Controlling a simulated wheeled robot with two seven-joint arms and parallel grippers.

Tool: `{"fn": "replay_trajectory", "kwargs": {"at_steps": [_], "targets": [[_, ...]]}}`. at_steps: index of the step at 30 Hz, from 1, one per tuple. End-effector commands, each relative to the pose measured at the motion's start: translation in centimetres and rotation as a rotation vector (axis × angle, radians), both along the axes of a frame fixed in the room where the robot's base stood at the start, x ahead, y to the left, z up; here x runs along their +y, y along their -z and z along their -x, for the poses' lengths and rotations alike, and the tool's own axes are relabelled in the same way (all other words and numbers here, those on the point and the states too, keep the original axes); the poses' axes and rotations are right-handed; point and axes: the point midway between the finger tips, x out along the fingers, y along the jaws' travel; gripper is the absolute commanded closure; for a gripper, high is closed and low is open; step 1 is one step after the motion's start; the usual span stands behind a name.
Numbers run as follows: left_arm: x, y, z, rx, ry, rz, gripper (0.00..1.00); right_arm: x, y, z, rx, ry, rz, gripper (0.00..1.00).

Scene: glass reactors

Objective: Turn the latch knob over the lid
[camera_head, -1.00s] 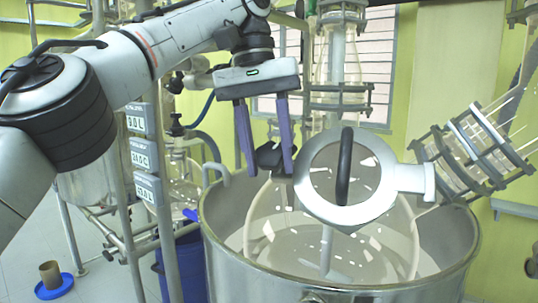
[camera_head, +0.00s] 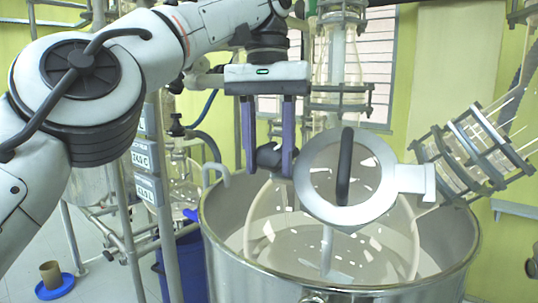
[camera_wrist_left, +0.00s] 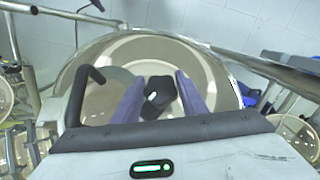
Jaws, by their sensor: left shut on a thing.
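The round lid (camera_head: 311,185) has a silver rim and a black bar handle (camera_head: 344,168). It sits at the top of the large metal vessel (camera_head: 213,233). The dark latch knob (camera_head: 268,157) is at the left edge of the lid. My left gripper (camera_head: 270,172), with purple fingers pointing down, is shut on the latch knob. In the left wrist view the black knob (camera_wrist_left: 159,97) lies between the purple fingers (camera_wrist_left: 160,100), and the lid handle (camera_wrist_left: 83,92) is to their left. The fingers hide part of the knob in the head view. My right gripper is not in view.
A glass piece with clamp rings (camera_head: 468,157) slants up at the right of the lid. A glass column (camera_head: 338,75) stands behind. A metal frame with display boxes (camera_head: 146,160) is at the left. A blue bin (camera_head: 190,268) stands beside the vessel.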

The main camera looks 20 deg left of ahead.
Motion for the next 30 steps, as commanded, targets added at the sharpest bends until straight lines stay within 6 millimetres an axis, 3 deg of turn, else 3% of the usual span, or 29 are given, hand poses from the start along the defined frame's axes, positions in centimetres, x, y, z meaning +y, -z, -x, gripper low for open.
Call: {"fn": "replay_trajectory", "kwargs": {"at_steps": [3, 4, 7, 30], "targets": [[-0.06, 0.3, 0.09, 0.01, 0.001, -0.003, 0.84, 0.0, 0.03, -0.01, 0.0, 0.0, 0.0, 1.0], [-0.05, 0.31, 0.1, 0.01, 0.001, -0.003, 0.56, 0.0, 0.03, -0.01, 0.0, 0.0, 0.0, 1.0], [-0.05, 0.28, 0.08, 0.008, 0.001, -0.003, 0.43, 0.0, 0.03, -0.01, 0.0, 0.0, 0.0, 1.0], [0.0, 0.13, 0.03, 0.004, -0.026, 0.037, 0.43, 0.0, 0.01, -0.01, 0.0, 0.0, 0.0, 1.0]]}}
